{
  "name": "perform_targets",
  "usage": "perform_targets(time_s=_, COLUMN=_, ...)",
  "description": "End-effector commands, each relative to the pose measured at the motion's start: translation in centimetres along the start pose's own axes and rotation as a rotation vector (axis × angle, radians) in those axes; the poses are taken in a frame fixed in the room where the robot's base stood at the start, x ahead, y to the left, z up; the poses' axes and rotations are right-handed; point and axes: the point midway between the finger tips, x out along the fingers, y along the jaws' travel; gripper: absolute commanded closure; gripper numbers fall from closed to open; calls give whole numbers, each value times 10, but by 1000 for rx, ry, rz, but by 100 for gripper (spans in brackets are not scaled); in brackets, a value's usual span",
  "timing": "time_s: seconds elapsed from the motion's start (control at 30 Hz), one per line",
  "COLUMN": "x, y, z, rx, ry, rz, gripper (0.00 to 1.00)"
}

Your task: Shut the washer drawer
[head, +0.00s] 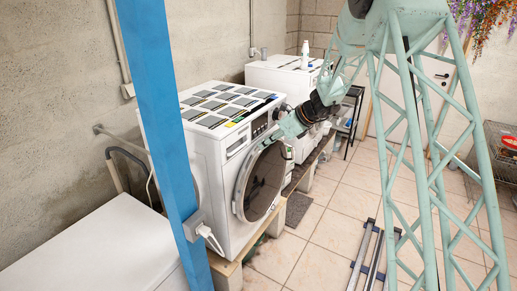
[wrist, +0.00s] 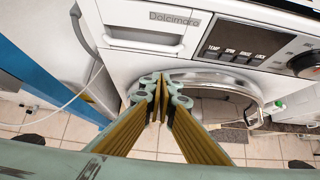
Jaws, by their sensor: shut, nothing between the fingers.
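The white washer (head: 222,170) stands on a plinth with its front facing right in the head view. Its drawer (head: 237,144) is at the upper left of the front, left of the control panel. In the wrist view the drawer front (wrist: 145,24) carries the name and a grey recessed grip; how far it stands out I cannot tell. My gripper (head: 270,141) is in front of the washer, just above the round door. In the wrist view my gripper (wrist: 160,92) is shut and empty, below the drawer front and apart from it as far as I can see.
The round door (head: 261,181) has a pale ring close below my gripper. A knob (wrist: 305,64) sits on the panel at right. A blue post (head: 165,130) stands left of the washer. A second white machine (head: 285,75) is behind.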

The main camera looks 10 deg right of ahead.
Motion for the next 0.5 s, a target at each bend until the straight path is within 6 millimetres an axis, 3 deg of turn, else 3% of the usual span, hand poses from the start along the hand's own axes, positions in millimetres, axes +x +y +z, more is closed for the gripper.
perform_targets(time_s=0.23, x=-25, y=0, z=0, rx=0, ry=-1, rz=0, gripper=100)
perform_targets(time_s=0.5, x=-34, y=0, z=0, rx=1, ry=0, rz=0, gripper=100)
